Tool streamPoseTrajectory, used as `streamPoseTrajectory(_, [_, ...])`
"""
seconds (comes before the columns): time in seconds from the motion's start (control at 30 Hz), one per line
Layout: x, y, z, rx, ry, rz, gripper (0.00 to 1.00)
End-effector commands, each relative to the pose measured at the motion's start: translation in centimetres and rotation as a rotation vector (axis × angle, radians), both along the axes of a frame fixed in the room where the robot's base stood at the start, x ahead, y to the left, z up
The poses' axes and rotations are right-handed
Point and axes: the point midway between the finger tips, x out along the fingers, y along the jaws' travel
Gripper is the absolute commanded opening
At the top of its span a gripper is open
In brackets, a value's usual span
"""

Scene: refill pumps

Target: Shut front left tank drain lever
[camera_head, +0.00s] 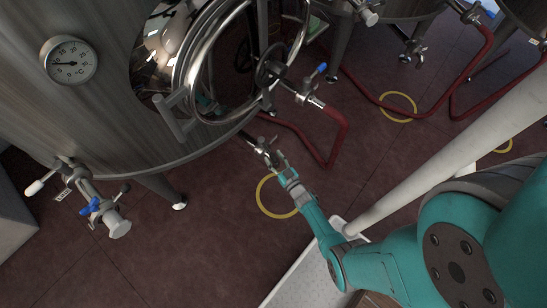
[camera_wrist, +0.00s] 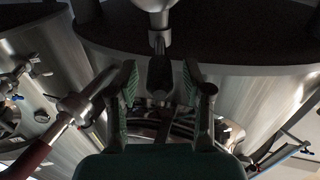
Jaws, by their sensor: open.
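The large metal tank (camera_head: 110,110) fills the upper left of the head view, with an open round hatch. Under its lower right edge, a drain fitting (camera_head: 257,143) sticks out, and my gripper (camera_head: 273,158) is at its end. In the wrist view, a dark lever (camera_wrist: 160,75) hangs from a shiny metal fitting (camera_wrist: 156,38). My gripper, also in the wrist view (camera_wrist: 160,84), is open, with one green-padded finger on each side of the lever. Gaps show between the lever and both fingers. The lever's far end is hard to make out.
A tank leg (camera_head: 167,191) stands nearby.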

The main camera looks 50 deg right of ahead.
Motion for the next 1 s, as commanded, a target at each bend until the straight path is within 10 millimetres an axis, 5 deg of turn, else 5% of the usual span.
streamPoseTrajectory(0.4, [0.74,-0.17,-0.01,-0.001,0.001,0.000,0.50])
streamPoseTrajectory(0.6, [0.73,-0.17,0.00,-0.001,0.000,0.000,0.00])
streamPoseTrajectory(1.0, [0.76,-0.10,0.01,0.001,0.000,-0.011,0.00])
